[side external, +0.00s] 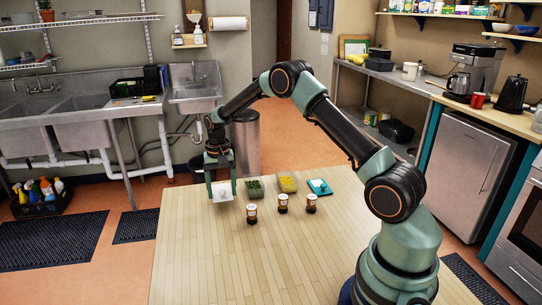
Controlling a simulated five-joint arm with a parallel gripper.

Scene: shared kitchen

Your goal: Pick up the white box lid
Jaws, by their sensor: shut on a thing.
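My gripper (221,188) is at the left end of the wooden table (215,255), pointing down. It is shut on the white box lid (222,192), which shows as a small white piece between the fingers. Whether the lid touches the table or is held just above it, I cannot tell.
Right of my gripper are a dark green container (255,188), a yellow-green container (287,184) and a teal item (319,186) with something white on it. Three small dark jars (252,214) (283,204) (311,204) stand in front. The table's near part is clear.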

